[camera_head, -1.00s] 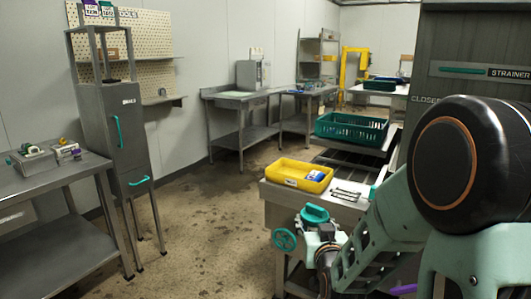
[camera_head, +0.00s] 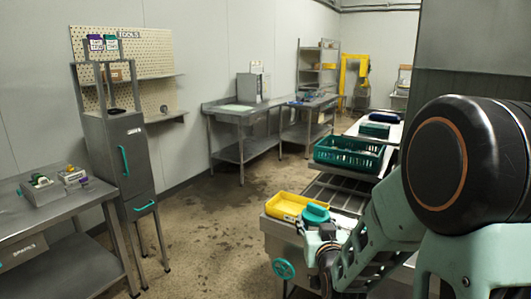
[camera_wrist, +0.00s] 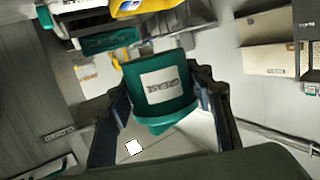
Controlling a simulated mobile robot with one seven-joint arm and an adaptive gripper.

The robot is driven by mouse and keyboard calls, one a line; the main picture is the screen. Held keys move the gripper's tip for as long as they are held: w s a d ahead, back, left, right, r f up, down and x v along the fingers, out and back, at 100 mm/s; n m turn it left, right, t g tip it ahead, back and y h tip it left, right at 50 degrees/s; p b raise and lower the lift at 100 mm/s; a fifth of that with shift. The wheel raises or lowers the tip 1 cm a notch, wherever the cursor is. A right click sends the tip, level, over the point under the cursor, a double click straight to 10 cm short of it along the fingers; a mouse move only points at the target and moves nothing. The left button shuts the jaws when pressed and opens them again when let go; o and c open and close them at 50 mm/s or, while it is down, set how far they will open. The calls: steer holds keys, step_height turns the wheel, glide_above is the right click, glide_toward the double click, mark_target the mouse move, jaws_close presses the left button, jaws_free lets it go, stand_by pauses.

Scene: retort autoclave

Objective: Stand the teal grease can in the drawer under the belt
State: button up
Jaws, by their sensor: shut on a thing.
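The teal grease can (camera_head: 315,213) is held in my gripper (camera_head: 326,245), in front of the near end of the belt table. In the wrist view the can (camera_wrist: 163,85) sits between the two dark fingers of my gripper (camera_wrist: 165,85), with its pale label facing the camera. It looks tilted in that view, whose own angle is turned. The roller belt (camera_head: 330,190) runs back from the yellow tray. A drawer under the belt cannot be made out; my arm and gripper hide part of the table front.
The yellow tray (camera_head: 279,207) lies on the near end of the belt table, just behind the can. A teal handwheel (camera_head: 284,269) shows below it. A teal crate (camera_head: 347,154) stands farther along. A grey cabinet (camera_head: 120,165) and a steel bench (camera_head: 60,218) stand left. The floor between is clear.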

step_height(320, 180, up, 12)
steer(key=p, duration=1)
steer(key=shift+r+p, duration=0.25)
steer(key=shift+p, duration=0.15)
steer(key=shift+s+f, duration=0.2)
steer(key=shift+f, duration=0.6)
steer(key=shift+s+f, duration=0.15)
steer(key=shift+f, duration=0.65)
steer(key=shift+w+a+r, duration=0.1)
